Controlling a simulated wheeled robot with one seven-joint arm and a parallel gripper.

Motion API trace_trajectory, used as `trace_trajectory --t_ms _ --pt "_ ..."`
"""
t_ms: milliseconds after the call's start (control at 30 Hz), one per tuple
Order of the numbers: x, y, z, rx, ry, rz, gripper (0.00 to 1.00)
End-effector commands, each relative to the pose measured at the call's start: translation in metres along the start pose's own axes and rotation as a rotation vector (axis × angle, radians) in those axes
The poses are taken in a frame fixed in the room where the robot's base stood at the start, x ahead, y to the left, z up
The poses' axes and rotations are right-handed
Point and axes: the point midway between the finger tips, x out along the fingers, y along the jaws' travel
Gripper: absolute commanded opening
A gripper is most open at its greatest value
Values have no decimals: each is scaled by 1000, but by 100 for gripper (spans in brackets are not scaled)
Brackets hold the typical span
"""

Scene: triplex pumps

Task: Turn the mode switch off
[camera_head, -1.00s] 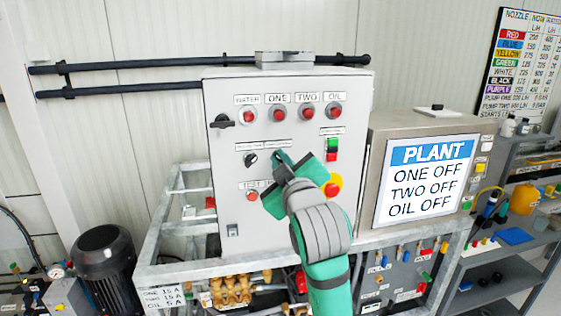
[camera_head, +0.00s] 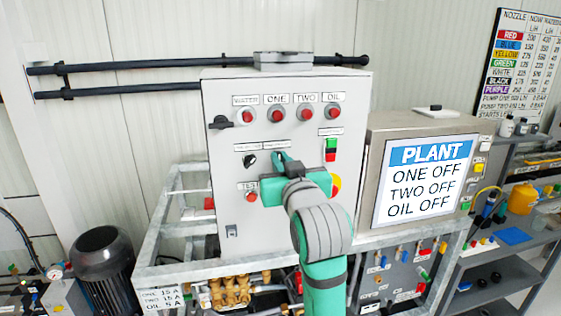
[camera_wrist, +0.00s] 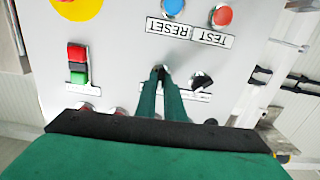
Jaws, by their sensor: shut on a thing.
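The control panel (camera_head: 225,200) is a light grey cabinet with rows of lamps and switches. My gripper (camera_head: 278,155) is at the panel's middle row, between the left black rotary switch (camera_head: 250,160) and the green and red buttons (camera_head: 331,150). In the wrist view my two green fingers (camera_wrist: 163,72) are close together with their tips on a small dark knob (camera_wrist: 160,70) on the panel face. The fingers hide most of this knob, and its label is too small to read. The left rotary switch also shows in the wrist view (camera_wrist: 201,82), apart from my fingers.
A yellow-and-red stop button (camera_head: 336,185) sits right of my gripper, partly hidden. A blue reset button (camera_wrist: 172,6) and red test button (camera_wrist: 222,15) are near the knob. The plant screen (camera_head: 425,178) reads ONE OFF, TWO OFF, OIL OFF.

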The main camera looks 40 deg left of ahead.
Motion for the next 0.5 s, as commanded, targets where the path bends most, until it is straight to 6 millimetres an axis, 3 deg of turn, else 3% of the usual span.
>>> trace_trajectory --t_ms 500 --pt "1 -1 2 31 -5 -2 0"
